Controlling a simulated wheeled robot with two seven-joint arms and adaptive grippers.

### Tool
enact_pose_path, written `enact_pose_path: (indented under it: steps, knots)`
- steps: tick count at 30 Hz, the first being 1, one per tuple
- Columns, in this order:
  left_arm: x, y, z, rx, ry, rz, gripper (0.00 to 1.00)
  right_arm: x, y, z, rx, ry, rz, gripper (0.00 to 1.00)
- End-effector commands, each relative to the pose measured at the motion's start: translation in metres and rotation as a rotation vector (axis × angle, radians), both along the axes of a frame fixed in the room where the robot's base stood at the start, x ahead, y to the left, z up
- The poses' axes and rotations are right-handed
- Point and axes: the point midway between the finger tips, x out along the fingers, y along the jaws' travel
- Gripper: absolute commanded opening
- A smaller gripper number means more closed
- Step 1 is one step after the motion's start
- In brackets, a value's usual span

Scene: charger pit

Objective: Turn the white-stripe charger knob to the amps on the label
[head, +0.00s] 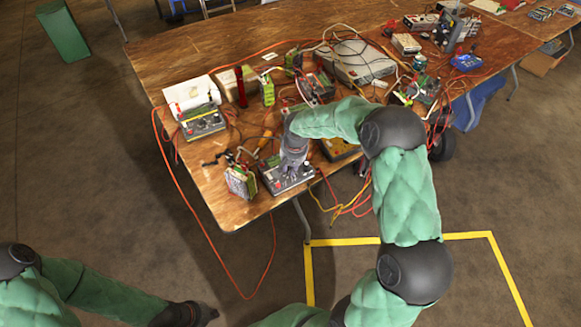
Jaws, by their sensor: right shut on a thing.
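A dark charger (305,175) with a pale front panel and small knobs sits at the near edge of the wooden table. My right gripper (284,170) reaches down onto this charger and is shut on a knob on its panel. The gripper covers the knob, so its setting is hidden. I cannot make out a white stripe or the label's amps at this size. My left gripper (208,313) hangs low over the floor at the bottom, away from the table, and its fingers are too dark to read.
Another charger (204,124) with a yellow-green panel stands at the table's left edge. A battery-like green-edged block (240,182) stands just left of the gripped charger. A yellow unit (340,149) is to its right. Red cables (182,175) trail across the table and hang off it.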

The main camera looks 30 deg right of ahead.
Motion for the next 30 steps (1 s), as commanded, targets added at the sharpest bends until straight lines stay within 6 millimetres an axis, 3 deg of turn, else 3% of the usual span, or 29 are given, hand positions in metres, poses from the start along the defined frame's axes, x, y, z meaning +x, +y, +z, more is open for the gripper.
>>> enact_pose_path:
  steps: [10, 11, 13, 24, 30]
  knots:
    - [0.000, 0.000, 0.000, 0.000, 0.000, 0.000, 0.00, 0.000, 0.000, 0.000, 0.000, 0.000, -0.002, 0.00]
    - [0.000, 0.000, 0.000, 0.000, 0.000, 0.000, 0.00, 0.000, 0.000, 0.000, 0.000, 0.000, -0.002, 0.24]
    - [0.000, 0.000, 0.000, 0.000, 0.000, 0.000, 0.00, 0.000, 0.000, 0.000, 0.000, 0.000, -0.001, 0.43]
    - [0.000, 0.000, 0.000, 0.000, 0.000, 0.000, 0.00, 0.000, 0.000, 0.002, 0.000, -0.001, -0.001, 0.45]
    - [0.000, 0.000, 0.000, 0.000, 0.000, 0.000, 0.00, -0.002, -0.001, 0.024, -0.001, -0.005, -0.002, 0.45]
